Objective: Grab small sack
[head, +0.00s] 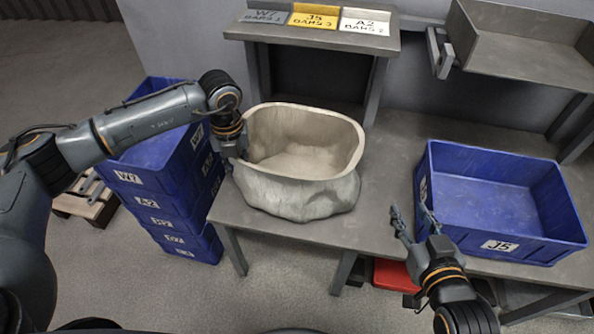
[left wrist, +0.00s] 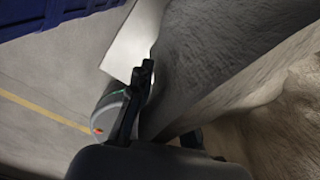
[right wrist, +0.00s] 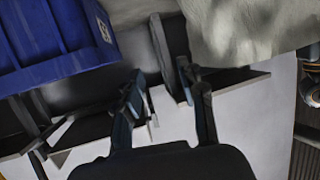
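The sack (head: 305,195) is a pale grey, wide-mouthed bag standing upright and open on the grey table. Its inside is beige and looks hollow. My left gripper (head: 238,146) is at the sack's left rim. In the left wrist view the sack's wall (left wrist: 215,62) runs down to the gripper (left wrist: 168,110), with one dark finger along its outer side. The other finger is mostly hidden, so I cannot tell whether it grips the wall. My right gripper (head: 414,218) is open and empty near the table's front edge, right of the sack and apart from it.
A blue bin labelled J5 (head: 505,246) sits on the table (head: 385,165) at the right. Stacked blue bins (head: 165,180) stand left of the table. A raised shelf (head: 310,36) with labels is behind the sack. A grey tray (head: 525,60) is at the back right.

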